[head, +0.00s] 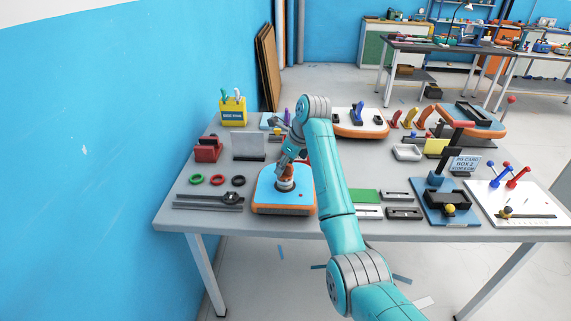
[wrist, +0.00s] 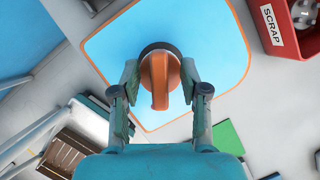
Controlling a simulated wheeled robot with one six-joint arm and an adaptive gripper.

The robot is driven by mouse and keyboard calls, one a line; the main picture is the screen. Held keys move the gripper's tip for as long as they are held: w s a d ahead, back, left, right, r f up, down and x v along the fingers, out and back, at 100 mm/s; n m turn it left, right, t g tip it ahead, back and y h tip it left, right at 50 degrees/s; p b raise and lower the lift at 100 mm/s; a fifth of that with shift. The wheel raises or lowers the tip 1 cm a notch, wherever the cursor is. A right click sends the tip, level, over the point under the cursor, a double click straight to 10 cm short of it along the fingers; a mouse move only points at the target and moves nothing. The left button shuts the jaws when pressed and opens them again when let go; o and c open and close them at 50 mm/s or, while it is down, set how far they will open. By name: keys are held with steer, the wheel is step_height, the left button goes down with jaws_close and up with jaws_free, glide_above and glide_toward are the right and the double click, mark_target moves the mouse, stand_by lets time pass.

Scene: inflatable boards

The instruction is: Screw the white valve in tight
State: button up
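A round orange valve cap (wrist: 160,72) with a raised straight grip and a dark rim stands on a blue board with an orange edge (wrist: 215,40). In the head view the valve (head: 286,184) shows orange with a pale band, upright on the board (head: 268,198) at the table's front. My gripper (wrist: 160,68) is over it, its fingers angled inward on both sides of the cap, with no clear gap at the rim. It also shows from behind in the head view (head: 287,165). The valve's lower part and seat are hidden from above.
A red SCRAP bin (wrist: 292,25) is near the board. Green, red and black rings (head: 218,180) and a dark tool (head: 228,198) lie to the left. A green block (head: 364,195) and grey trays lie to the right. The grey table (head: 340,175) is crowded.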

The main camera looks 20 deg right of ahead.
jaws_close()
steer(key=shift+m+t+h, duration=0.4)
steer(key=shift+m+h, duration=0.2)
steer(key=shift+m, duration=1.1)
steer(key=shift+m, duration=0.6)
steer(key=shift+m+h, duration=0.6)
steer(key=shift+m, duration=0.5)
steer(key=shift+o, duration=0.8)
jaws_free()
steer(key=shift+t, duration=0.3)
